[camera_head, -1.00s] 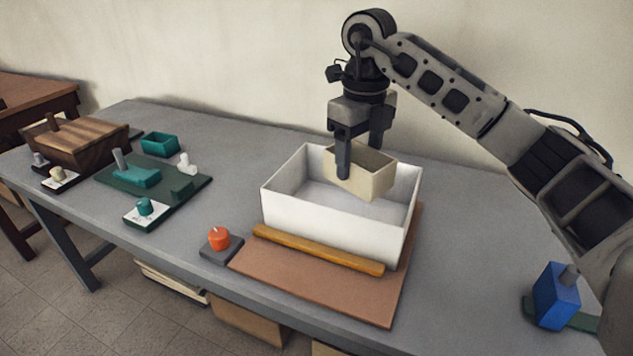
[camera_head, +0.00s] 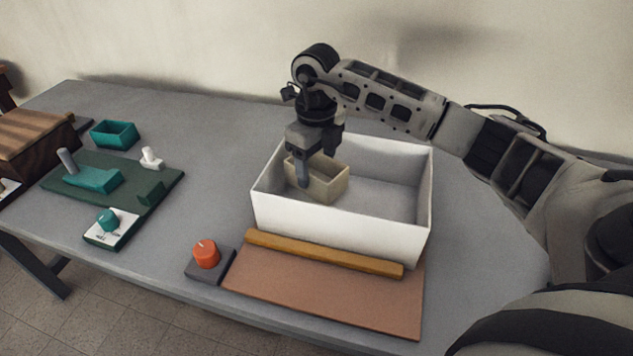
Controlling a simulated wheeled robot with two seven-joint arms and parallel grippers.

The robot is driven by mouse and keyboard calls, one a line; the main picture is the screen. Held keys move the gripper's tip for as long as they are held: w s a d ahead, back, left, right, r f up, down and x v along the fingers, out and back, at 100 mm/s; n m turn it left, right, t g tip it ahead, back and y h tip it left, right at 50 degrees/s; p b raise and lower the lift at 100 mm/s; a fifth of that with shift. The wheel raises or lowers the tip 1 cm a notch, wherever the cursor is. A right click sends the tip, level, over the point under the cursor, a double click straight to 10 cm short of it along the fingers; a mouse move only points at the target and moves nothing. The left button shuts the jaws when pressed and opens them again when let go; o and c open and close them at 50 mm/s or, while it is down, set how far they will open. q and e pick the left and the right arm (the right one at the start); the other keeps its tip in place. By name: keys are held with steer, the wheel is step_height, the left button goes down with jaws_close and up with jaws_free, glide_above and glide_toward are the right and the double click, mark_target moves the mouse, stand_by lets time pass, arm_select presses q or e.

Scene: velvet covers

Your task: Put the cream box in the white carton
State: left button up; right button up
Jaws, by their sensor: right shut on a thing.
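The cream box (camera_head: 328,186) is a small open-topped box. My right gripper (camera_head: 316,182) is shut on its wall, one finger inside and the other partly hidden. The white carton (camera_head: 340,231) is a large open carton on the grey table. The cream box is inside the carton's walls, at its left part. I cannot tell whether it touches the carton's floor. My left gripper is not in view.
A brown board (camera_head: 325,301) with a wooden bar (camera_head: 322,254) lies in front of the carton. A red knob (camera_head: 206,254) stands left of it. A green board (camera_head: 112,185), a teal box (camera_head: 114,134) and a wooden box (camera_head: 35,140) are further left. The table is clear right of the carton.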

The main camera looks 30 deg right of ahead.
steer(key=shift+w+f, duration=0.1)
steer(key=shift+f, duration=2.45)
steer(key=shift+f, duration=0.25)
steer(key=o, duration=1)
steer(key=shift+r, duration=0.1)
step_height(320, 180, up, 12)
steer(key=shift+r, duration=0.2)
